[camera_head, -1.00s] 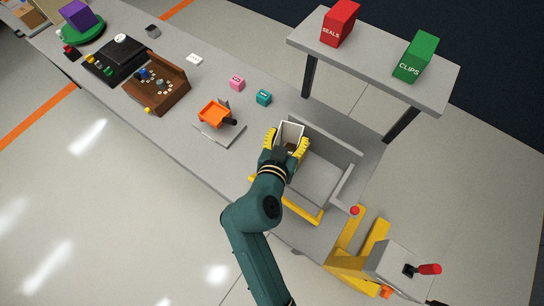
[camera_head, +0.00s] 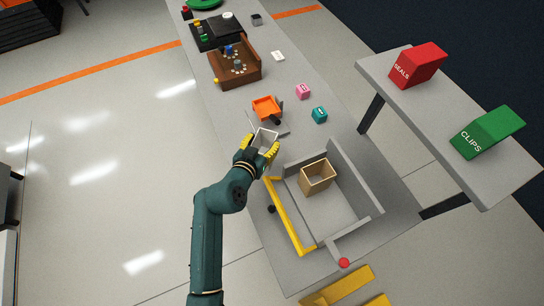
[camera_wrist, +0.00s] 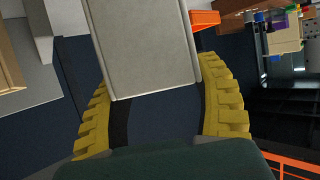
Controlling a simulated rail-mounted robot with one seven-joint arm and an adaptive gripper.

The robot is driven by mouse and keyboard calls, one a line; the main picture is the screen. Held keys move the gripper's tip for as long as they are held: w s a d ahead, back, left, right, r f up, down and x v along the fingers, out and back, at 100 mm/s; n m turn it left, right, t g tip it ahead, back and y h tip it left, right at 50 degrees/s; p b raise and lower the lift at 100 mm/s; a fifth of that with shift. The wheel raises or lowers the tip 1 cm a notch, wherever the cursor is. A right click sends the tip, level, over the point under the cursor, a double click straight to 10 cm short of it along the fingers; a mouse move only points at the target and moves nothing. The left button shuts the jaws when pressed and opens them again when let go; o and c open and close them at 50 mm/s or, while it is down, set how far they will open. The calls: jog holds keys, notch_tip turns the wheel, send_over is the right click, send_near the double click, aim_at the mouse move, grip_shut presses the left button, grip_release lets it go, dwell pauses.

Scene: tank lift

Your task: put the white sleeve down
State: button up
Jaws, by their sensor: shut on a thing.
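My gripper (camera_head: 258,150), with yellow fingers, is shut on the white sleeve (camera_head: 265,136), an open square tube. It holds the sleeve over the bench beside the orange piece. In the wrist view the sleeve (camera_wrist: 145,45) fills the space between the yellow fingers, and only one flat side shows. A tan open box (camera_head: 316,178) stands in the grey walled tray (camera_head: 330,212), apart from the sleeve. I cannot tell the gap between the sleeve and the bench.
A yellow bar (camera_head: 289,218) edges the tray. A raised shelf (camera_head: 440,125) holds red and green boxes at the right.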

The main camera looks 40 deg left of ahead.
aim_at(269, 143)
jog(key=shift+w+f+b, duration=0.1)
jog(key=shift+f+b, duration=0.5)
jog(key=shift+f, duration=1.7)
jog(key=shift+f, duration=0.1)
jog(key=shift+f, duration=0.15)
jog(key=o, duration=1.2)
jog(key=p+v, duration=0.1)
jog(key=v, duration=1.1)
jog(key=shift+r+p, duration=0.25)
jog(key=shift+p, duration=0.05)
